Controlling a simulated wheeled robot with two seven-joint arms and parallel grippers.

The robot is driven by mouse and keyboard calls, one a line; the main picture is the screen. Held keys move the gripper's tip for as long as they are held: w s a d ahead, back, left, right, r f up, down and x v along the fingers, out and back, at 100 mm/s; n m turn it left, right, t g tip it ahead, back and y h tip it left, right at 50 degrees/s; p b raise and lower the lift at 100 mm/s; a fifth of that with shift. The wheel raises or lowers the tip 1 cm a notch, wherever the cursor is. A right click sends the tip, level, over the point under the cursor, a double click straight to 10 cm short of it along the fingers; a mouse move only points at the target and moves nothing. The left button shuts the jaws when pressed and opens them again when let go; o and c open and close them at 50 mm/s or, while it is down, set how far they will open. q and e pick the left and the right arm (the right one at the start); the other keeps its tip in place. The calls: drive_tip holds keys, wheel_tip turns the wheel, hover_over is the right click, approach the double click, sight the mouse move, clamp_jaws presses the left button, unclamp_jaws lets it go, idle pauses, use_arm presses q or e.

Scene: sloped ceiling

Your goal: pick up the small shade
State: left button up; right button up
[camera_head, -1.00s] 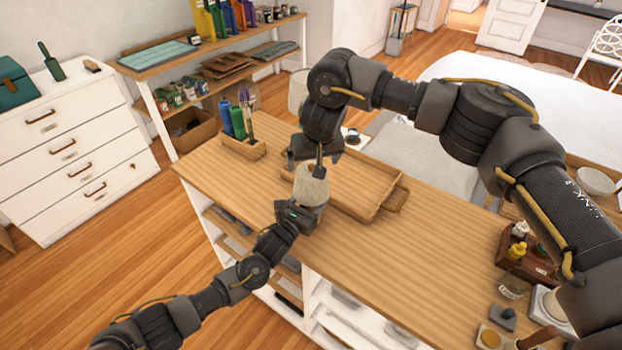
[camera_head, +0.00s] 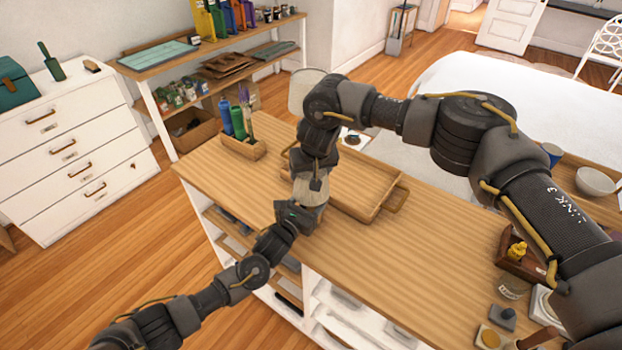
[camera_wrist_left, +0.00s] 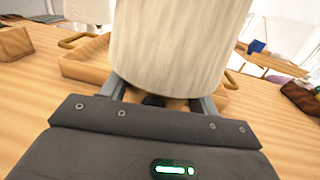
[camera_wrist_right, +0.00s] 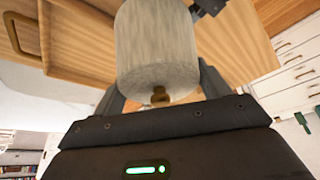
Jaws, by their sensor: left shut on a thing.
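The small shade (camera_head: 312,190) is a cream cylinder above the front edge of the wooden worktop, partly hidden by both grippers in the head view. My left gripper (camera_head: 300,213) is shut on it from the front left; the shade (camera_wrist_left: 178,45) fills the middle of the left wrist view, with a finger at each side of its lower part. My right gripper (camera_head: 314,182) is at its top, coming from above. In the right wrist view the shade (camera_wrist_right: 157,48) lies between the spread fingers, its brown knob facing the palm. Contact there is not clear.
A wooden tray (camera_head: 385,207) with handles lies just behind the shade. A larger pale shade (camera_head: 303,88) stands beyond the worktop's back edge. A holder with bottles (camera_head: 243,146) stands at the left. Jars and small items crowd the right end; the worktop's middle (camera_head: 400,255) is clear.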

drive_tip(key=shift+r, duration=0.1)
drive_tip(key=shift+c, duration=0.4)
wheel_tip(320, 180, up, 10)
drive_tip(key=shift+f, duration=0.1)
idle(0.4)
wheel_tip(320, 180, up, 6)
idle(0.8)
use_arm(q)
drive_tip(key=o, duration=1.3)
drive_tip(key=v, duration=1.2)
drive_tip(key=shift+f, duration=0.1)
